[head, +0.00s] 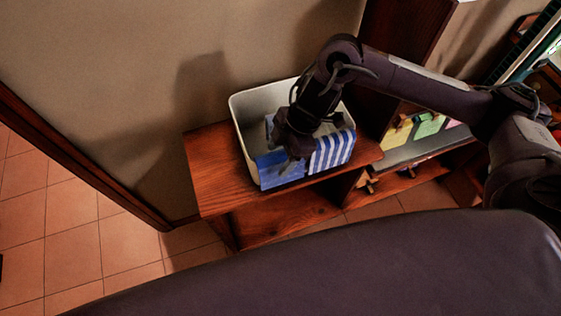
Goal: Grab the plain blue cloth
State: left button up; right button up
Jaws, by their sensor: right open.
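A plain blue cloth (277,168) hangs over the front rim of a white bin (243,122). A blue-and-white striped cloth (333,151) hangs over the same rim just to its right. My right gripper (297,152) reaches down over the bin, right at the plain blue cloth's upper right edge. It is open, and its fingertips are dark and hard to make out. I cannot tell whether it touches the cloth. The gripper and wrist hide part of the bin's inside and the tops of the cloths. My left gripper is not in view.
The bin stands on a reddish wooden shelf unit (208,165) against a beige wall. A dark wood upright stands behind and right of the bin. Colourful items (428,126) lie on a surface farther right. Tiled floor (75,220) is open at the left.

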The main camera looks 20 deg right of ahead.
jog(key=shift+f, duration=0.25)
dwell(0.3)
grip_shut()
dwell(0.4)
jog(key=shift+r, duration=0.1)
